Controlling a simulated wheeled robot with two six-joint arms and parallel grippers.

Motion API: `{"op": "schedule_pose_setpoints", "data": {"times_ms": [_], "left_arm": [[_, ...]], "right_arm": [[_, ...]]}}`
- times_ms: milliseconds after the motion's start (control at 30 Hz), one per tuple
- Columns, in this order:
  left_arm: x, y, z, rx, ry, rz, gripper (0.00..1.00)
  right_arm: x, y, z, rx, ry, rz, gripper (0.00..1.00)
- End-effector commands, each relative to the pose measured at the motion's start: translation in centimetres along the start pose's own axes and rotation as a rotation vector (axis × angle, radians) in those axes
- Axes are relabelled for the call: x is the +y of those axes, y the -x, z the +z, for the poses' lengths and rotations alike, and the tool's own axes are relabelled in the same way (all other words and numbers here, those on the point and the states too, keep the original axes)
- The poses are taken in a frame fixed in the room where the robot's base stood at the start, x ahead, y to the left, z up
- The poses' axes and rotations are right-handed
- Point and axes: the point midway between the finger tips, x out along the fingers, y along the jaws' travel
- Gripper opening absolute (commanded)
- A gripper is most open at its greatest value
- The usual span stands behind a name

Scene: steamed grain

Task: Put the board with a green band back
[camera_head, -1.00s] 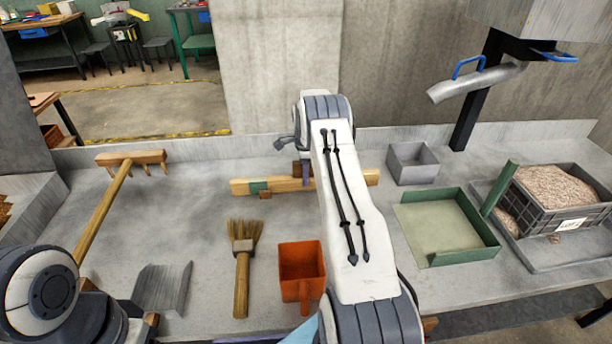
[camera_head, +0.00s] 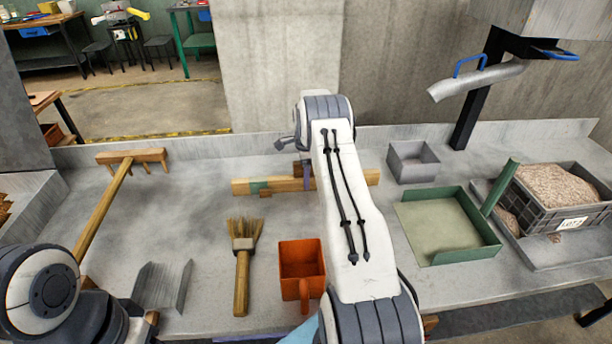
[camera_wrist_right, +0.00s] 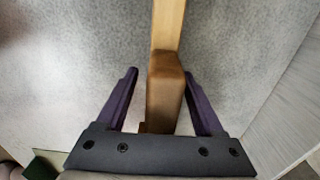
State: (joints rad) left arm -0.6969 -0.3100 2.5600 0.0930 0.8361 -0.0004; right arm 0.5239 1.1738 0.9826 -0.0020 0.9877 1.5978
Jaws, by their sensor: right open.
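The wooden board with a green band (camera_head: 283,185) lies on the grey bench, and the arm hides part of it. Its green band (camera_head: 259,187) shows near the left end. My right gripper (camera_head: 304,173) is at the board's middle. In the right wrist view the gripper (camera_wrist_right: 160,74) is open, with a purple finger on either side of a wooden block and bar (camera_wrist_right: 167,28). Gaps show beside the wood near the fingertips. My left arm shows at the lower left; its gripper is out of view.
A wooden rake (camera_head: 102,213), brush (camera_head: 242,268), orange scoop (camera_head: 301,262) and metal scoop (camera_head: 160,286) lie in front. A grey box (camera_head: 413,163), green tray (camera_head: 447,226) and grain crate (camera_head: 562,211) stand right. Bench space left of the board is clear.

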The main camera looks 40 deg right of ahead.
Motion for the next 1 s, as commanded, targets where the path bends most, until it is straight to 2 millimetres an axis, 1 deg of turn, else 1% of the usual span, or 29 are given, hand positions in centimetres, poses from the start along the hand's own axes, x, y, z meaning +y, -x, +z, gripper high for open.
{"op": "schedule_pose_setpoints", "data": {"times_ms": [67, 167, 400, 500, 600, 733, 900, 967, 1000], "left_arm": [[0.0, -0.1, 0.0, 0.0, 0.0, 0.0, 0.58], [0.0, -0.2, 0.0, 0.0, 0.0, 0.0, 0.58], [0.0, -0.6, 0.0, 0.0, 0.0, 0.0, 0.58], [-0.1, -0.7, 0.0, 0.0, 0.0, 0.0, 0.58], [-0.1, -0.7, 0.0, 0.0, 0.0, 0.0, 0.58], [-0.1, -0.7, 0.0, 0.0, 0.0, 0.0, 0.58], [-0.1, -0.7, 0.0, 0.0, 0.0, 0.0, 0.58], [-0.1, -0.6, 0.0, 0.0, 0.0, 0.0, 0.58], [0.0, -0.6, 0.0, 0.0, 0.0, 0.0, 0.58]], "right_arm": [[-0.1, 0.5, 0.0, 0.0, 0.0, -0.003, 0.7], [-0.1, 1.9, 0.0, 0.0, 0.0, -0.005, 0.7], [-0.2, 6.8, 0.0, 0.0, 0.0, -0.008, 0.7], [-0.1, 8.5, 0.0, 0.0, 0.0, -0.007, 0.7], [-0.1, 9.7, 0.0, 0.0, 0.0, -0.005, 0.7], [-0.1, 10.5, 0.0, 0.0, 0.0, -0.005, 0.7], [0.0, 10.7, 0.0, 0.0, 0.001, -0.004, 0.7], [0.1, 10.9, 0.5, -0.001, 0.016, -0.005, 0.7], [0.3, 11.3, 1.1, -0.001, 0.04, -0.006, 0.7]]}}
